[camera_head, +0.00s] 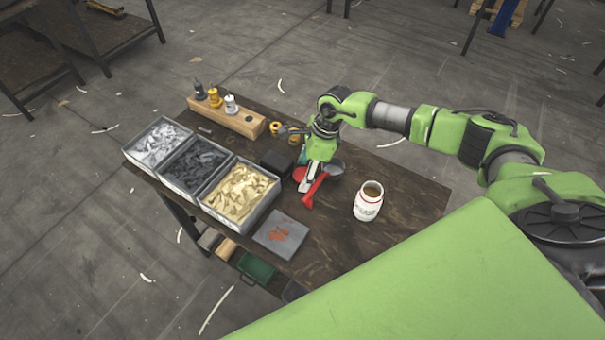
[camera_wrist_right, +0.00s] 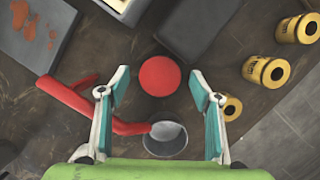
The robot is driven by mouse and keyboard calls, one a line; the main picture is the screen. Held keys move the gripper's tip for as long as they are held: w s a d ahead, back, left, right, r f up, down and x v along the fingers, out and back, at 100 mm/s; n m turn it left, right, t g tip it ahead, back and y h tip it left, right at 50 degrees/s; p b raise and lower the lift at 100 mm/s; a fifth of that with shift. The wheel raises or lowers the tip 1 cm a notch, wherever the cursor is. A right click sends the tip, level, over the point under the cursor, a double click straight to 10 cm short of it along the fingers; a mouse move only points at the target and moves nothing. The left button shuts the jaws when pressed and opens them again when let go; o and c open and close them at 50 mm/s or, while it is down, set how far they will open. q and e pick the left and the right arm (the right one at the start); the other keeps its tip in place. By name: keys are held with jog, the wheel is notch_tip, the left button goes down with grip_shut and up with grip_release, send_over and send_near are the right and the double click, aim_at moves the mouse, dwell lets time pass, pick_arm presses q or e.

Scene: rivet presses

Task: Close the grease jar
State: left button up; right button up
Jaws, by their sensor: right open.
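The grease jar (camera_head: 368,205) is a white jar with dark lettering. It stands upright on the table's right part, its top open and brownish grease visible inside. A round red lid (camera_wrist_right: 159,76) lies flat on the table in the wrist view, and part of it shows in the head view (camera_head: 299,174). My right gripper (camera_head: 309,178) is open above the table, left of the jar. In the wrist view its two fingers (camera_wrist_right: 158,82) stand apart on either side of the lid, with nothing held. My left gripper is not in view.
A red-handled tool (camera_wrist_right: 110,120) and a grey cup (camera_wrist_right: 166,138) lie close to the lid. Three parts bins (camera_head: 240,222), a stained grey plate (camera_head: 281,236) and a wooden block (camera_head: 232,119) occupy the left side. Table space around the jar is clear.

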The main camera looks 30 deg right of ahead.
jog(key=c, duration=0.8)
jog(key=shift+r, duration=0.15)
jog(key=shift+w+r, duration=0.1)
jog(key=shift+r, duration=0.45)
jog(key=s+a+r+b, duration=0.1)
jog(key=s+r, duration=0.3)
jog(key=s+a+r+b, duration=0.1)
jog(key=s+r+b, duration=0.1)
jog(key=s, duration=0.3)
jog(key=s+a+r+b, duration=0.1)
jog(key=s+r+b, duration=0.1)
jog(key=s+r, duration=0.2)
jog(key=shift+s+a+r, duration=0.1)
jog(key=shift+s+r, duration=0.1)
jog(key=shift+r, duration=0.25)
jog(key=shift+s+a+r, duration=0.1)
jog(key=shift+s+r, duration=0.1)
jog(key=shift+r, duration=0.2)
